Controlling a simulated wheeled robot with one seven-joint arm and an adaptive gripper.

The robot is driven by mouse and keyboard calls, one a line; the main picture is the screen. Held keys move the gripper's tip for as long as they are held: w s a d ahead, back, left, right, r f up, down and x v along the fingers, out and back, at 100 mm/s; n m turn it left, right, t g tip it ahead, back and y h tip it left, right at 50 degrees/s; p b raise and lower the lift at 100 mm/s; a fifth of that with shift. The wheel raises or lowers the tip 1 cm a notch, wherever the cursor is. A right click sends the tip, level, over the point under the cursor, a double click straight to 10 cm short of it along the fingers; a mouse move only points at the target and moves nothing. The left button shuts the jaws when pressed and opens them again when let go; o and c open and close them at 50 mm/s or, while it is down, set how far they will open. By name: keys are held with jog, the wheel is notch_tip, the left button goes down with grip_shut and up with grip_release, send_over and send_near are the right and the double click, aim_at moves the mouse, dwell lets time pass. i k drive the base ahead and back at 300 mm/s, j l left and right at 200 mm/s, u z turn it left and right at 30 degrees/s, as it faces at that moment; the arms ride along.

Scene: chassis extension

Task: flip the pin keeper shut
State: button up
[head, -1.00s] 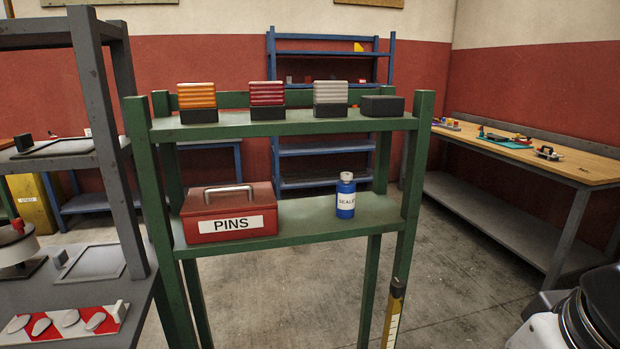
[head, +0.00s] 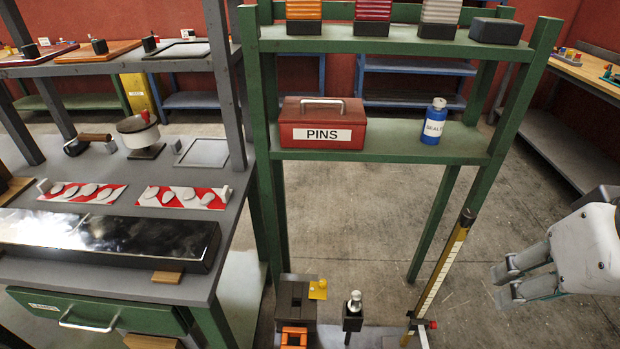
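My gripper (head: 503,284) is at the right edge of the head view, its two grey fingers apart with nothing seen between them. It hangs over the bare floor, clear of the fixtures. No part is marked as the pin keeper. A small yellow flap (head: 318,289) stands at the right side of a dark block (head: 294,296) at the bottom of the view; it may be the keeper, but I cannot tell. An orange part (head: 294,338) sits in front of the block, cut off by the frame. A red box labelled PINS (head: 321,133) sits on the green shelf, lid down.
A small post with a silver knob (head: 353,306) stands right of the block. A tilted yellow scale bar (head: 441,275) rises between it and my gripper. The green shelf (head: 462,143) holds a blue bottle (head: 434,122). A grey bench (head: 236,185) stands left. Floor lies open mid-right.

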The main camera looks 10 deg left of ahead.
aim_at(318, 289)
jog(key=j+u, duration=0.1)
jog(key=u, duration=0.75)
jog(key=i+j+z, duration=0.25)
jog(key=j+u, duration=0.1)
jog(key=j, duration=0.3)
jog(key=i, duration=0.05)
